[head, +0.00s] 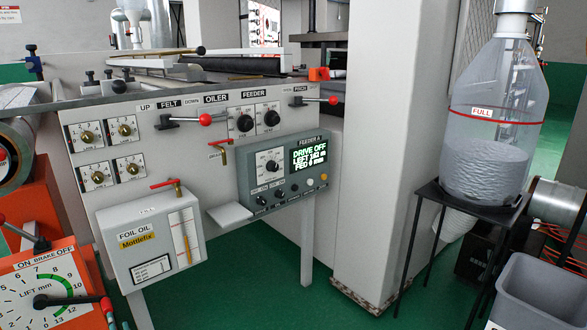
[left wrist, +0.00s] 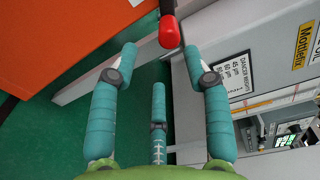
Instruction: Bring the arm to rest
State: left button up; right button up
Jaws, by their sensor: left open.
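My left gripper (left wrist: 160,65) shows only in the left wrist view. Its teal fingers are spread open, with nothing between them. A red-ended handle (left wrist: 169,32) lies just past the fingertips at the top of that view, with a gap between it and the fingers. In the head view, a red-tipped lever (head: 107,304) sits at the lower left on the orange lift dial unit (head: 72,262). Neither arm shows in the head view. My right gripper is not in view.
The orange housing (left wrist: 55,40) is to the left of the fingers and the foil oil box (left wrist: 245,60) to the right. A plastic bottle (head: 495,120) stands on a black stand at right.

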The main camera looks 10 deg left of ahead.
pick_arm(q)
jog(key=s+d+f+n+g+h, duration=0.3)
jog(key=s+d+f+h, duration=0.4)
jog(key=d, duration=0.6)
jog(key=s+d+f+n+g+h, duration=0.2)
jog(key=s+d+f+g+h, duration=0.15)
jog(key=s+d+f, duration=0.8)
jog(key=s+d+n+g+h+p, duration=0.2)
jog(key=s+d+g+h, duration=0.1)
jog(key=s+d, duration=0.55)
jog(key=s+a+r+p, duration=0.1)
jog(key=s+p, duration=0.7)
jog(key=p, duration=0.3)
jog(key=s+a+r+g+p, duration=0.1)
jog(key=s+p, duration=0.8)
jog(key=p, duration=0.2)
jog(key=shift+a+y, duration=0.3)
jog(key=shift+y, duration=0.05)
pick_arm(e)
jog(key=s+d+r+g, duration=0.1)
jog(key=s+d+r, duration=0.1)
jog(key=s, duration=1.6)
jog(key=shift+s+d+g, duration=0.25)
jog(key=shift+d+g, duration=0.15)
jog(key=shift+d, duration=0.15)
